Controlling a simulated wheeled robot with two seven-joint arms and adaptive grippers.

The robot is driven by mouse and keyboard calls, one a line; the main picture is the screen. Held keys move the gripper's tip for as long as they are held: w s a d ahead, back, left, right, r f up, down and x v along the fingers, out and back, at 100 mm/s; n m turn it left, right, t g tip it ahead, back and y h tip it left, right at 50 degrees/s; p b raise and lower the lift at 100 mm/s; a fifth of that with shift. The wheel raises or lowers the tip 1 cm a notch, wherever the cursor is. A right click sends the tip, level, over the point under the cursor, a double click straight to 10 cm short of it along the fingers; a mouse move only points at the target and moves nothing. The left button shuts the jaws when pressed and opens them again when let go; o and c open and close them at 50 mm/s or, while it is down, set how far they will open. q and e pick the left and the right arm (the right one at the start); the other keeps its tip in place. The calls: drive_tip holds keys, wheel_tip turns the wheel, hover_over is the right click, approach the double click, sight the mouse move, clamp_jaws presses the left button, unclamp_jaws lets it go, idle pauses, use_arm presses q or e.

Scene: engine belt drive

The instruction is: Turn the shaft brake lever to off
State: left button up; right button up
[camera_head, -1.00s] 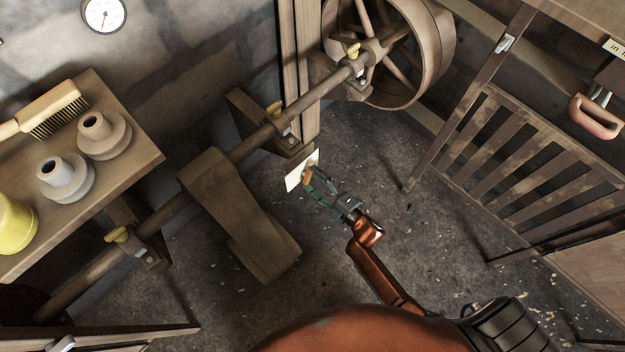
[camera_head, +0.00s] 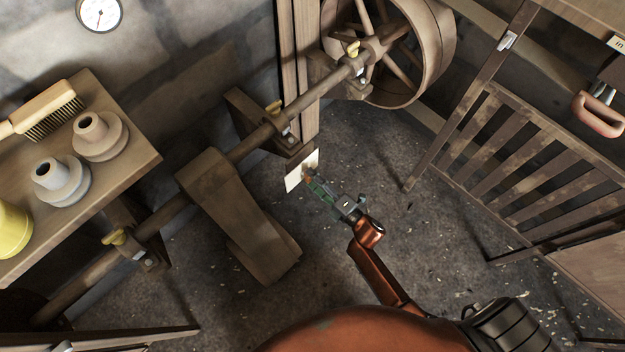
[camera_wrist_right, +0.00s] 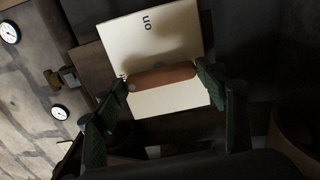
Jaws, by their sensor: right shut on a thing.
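In the head view the white plate (camera_head: 297,176) is on the wooden post below the shaft. My right gripper (camera_head: 312,178) is at the plate; in the wrist view its green fingers (camera_wrist_right: 165,82) are shut on the lever handle, one at each end. Any "off" mark is not visible. My left gripper is not in view.
A line shaft (camera_head: 245,145) with a flat belt (camera_head: 235,215) and a large pulley (camera_head: 437,50) runs above the plate. A slatted wooden gate (camera_head: 525,165) stands at the right. A shelf (camera_head: 140,160) with a brush and pots is at the left.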

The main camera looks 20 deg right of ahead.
drive_tip(key=shift+f, duration=0.1)
drive_tip(key=o, duration=1.2)
drive_tip(key=shift+c, duration=0.2)
drive_tip(key=v, duration=1.2)
